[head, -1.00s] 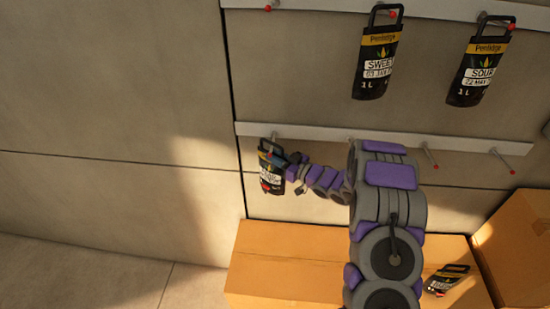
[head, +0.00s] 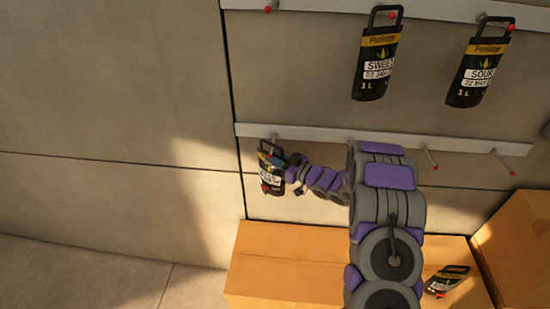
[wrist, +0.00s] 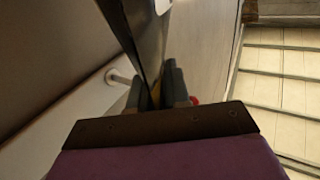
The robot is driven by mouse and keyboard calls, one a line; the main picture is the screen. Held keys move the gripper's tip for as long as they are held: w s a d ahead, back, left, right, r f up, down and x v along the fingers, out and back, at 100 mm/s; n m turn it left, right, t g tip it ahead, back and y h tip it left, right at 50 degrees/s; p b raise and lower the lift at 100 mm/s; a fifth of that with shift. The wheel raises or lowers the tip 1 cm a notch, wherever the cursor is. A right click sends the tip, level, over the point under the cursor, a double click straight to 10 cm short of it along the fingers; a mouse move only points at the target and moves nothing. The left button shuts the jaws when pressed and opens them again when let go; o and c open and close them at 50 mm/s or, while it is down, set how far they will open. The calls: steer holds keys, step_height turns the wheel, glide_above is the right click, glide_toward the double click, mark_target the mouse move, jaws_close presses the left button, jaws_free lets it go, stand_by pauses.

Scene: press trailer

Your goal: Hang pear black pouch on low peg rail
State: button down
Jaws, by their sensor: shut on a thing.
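The black pouch (head: 270,172) with a yellow band and a white label is at the left end of the low peg rail (head: 315,133) in the head view. My gripper (head: 288,168) is shut on its right side. The label's word is too blurred to read for sure. The pouch's top handle is close to the leftmost low peg; I cannot tell whether the peg passes through it. In the wrist view the pouch (wrist: 148,35) stands edge-on between the fingers (wrist: 160,92). A pale peg (wrist: 120,77) shows to its left.
Black pouches labelled SWEET (head: 377,65) and SOUR (head: 475,68) hang on the upper rail (head: 440,8). Two low pegs at the right (head: 430,158) are bare. Cardboard boxes (head: 290,255) stand below, with another dark pouch (head: 447,281) at lower right.

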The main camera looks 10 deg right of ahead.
steer(key=shift+w+d+f, duration=0.15)
steer(key=shift+w+f, duration=0.25)
steer(key=shift+f, duration=0.15)
stand_by(0.6)
steer(key=c, duration=1.3)
jaws_free()
steer(key=shift+s, duration=0.1)
steer(key=shift+o, duration=1.4)
steer(key=shift+f, duration=0.1)
steer(key=b+v, duration=0.2)
steer(key=v, duration=1.5)
steer(key=shift+b, duration=0.4)
steer(key=shift+d, duration=0.15)
